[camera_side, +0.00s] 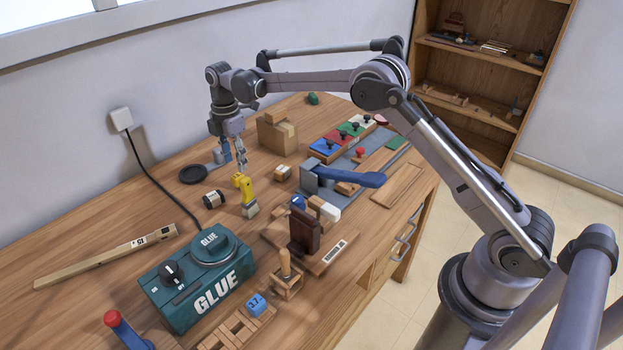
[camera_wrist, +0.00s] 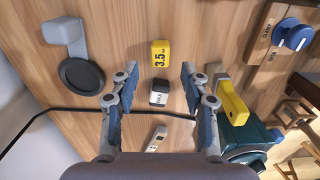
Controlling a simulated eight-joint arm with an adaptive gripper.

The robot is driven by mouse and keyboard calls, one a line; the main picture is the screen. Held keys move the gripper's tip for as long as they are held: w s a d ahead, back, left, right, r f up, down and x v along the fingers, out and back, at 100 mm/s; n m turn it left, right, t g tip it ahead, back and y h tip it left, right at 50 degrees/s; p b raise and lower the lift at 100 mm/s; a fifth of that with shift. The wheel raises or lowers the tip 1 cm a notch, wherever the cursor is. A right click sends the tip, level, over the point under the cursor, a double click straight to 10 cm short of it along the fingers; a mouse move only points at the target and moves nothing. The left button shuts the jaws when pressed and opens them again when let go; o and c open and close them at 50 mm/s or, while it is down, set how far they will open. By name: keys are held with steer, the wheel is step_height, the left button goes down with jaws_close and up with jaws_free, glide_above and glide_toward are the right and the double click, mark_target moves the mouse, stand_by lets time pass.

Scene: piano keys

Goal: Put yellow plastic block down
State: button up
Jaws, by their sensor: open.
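The yellow plastic block (camera_wrist: 162,54), marked "3.5", rests on the wooden table in the wrist view. In the side view a small yellow block (camera_side: 238,180) appears to be the same one, beside a taller yellow piece on a beige base (camera_side: 249,199). That yellow piece also lies right of my fingers in the wrist view (camera_wrist: 232,100). My gripper (camera_side: 233,160) is open and empty, pointing down just above the table. In the wrist view its fingertips (camera_wrist: 157,72) are spread either side of the block's line, with the block a little beyond them, apart from both.
A black disc with a grey handle (camera_side: 193,174) is to the left. A green glue box (camera_side: 200,275) stands in front.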

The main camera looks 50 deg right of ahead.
mark_target(237, 176)
steer(key=s+d+r+m+t, duration=0.15)
steer(key=s+r, duration=0.25)
steer(key=r, duration=0.4)
steer(key=s+r+m+t, duration=0.1)
steer(key=s+r+m, duration=0.2)
steer(key=r, duration=0.4)
steer(key=s+d+r+m+t, duration=0.1)
steer(key=s+r+m, duration=0.3)
steer(key=s, duration=0.5)
steer(key=s+f+m+t, duration=0.1)
steer(key=s+f+m, duration=0.1)
steer(key=s, duration=0.4)
steer(key=s+d+f+m+t, duration=0.1)
steer(key=s+f+m, duration=0.2)
steer(key=s, duration=0.3)
steer(key=s+f+m+t, duration=0.1)
steer(key=s+f+m, duration=0.2)
steer(key=s+m, duration=0.1)
steer(key=shift+s+d+f+t, duration=0.2)
steer(key=shift+s+t, duration=0.15)
steer(key=shift+s, duration=0.55)
